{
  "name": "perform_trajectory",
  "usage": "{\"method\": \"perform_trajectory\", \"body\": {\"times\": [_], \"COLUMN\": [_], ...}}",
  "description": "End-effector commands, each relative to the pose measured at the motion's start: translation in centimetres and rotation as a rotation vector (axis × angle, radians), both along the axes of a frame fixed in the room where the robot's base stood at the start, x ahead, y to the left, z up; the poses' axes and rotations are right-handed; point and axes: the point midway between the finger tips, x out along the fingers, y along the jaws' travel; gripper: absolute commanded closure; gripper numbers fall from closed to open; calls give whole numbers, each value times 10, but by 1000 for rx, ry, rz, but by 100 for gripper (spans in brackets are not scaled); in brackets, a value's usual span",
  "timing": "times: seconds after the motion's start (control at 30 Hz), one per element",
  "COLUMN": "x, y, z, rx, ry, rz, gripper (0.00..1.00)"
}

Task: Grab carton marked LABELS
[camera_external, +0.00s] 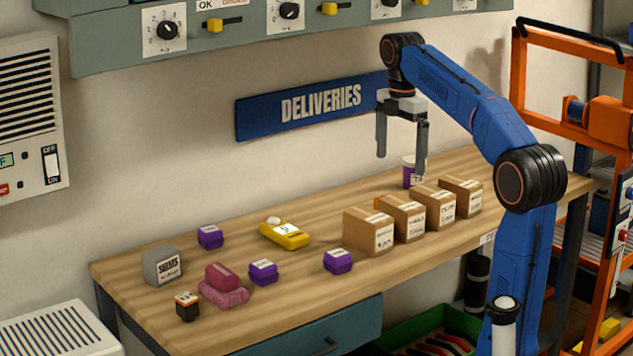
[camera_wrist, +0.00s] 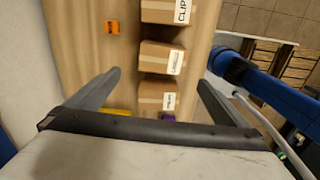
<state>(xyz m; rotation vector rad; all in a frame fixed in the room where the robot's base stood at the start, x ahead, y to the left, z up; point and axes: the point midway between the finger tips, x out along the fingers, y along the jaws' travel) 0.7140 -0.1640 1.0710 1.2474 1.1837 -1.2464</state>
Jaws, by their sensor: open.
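Several brown cartons stand in a row on the wooden bench: a larger left carton (camera_external: 364,231), a second (camera_external: 401,218), a third (camera_external: 433,208) and a right one (camera_external: 461,196). Their white stickers are too small to read in the external view, so I cannot tell which is marked LABELS. The wrist view shows three cartons; the top one (camera_wrist: 163,12) reads "CLIP", while the middle (camera_wrist: 153,57) and lower (camera_wrist: 152,93) stickers are unreadable. My gripper (camera_external: 401,165) is open and empty, above the back of the bench. It also shows in the wrist view (camera_wrist: 159,80), fingers spread.
A yellow item (camera_external: 284,235), purple boxes (camera_external: 263,272), a grey SHIMS box (camera_external: 163,267) and pink items (camera_external: 224,290) lie left. A DELIVERIES sign (camera_external: 310,107) is on the wall.

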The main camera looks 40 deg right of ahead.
Motion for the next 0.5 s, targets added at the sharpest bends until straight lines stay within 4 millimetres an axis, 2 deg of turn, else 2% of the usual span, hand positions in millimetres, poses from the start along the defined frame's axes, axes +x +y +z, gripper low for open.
{"method": "perform_trajectory", "body": {"times": [0.5], "x": [-2], "y": [0], "z": [-87], "rx": [1], "ry": [4], "rz": [0], "gripper": [0]}}
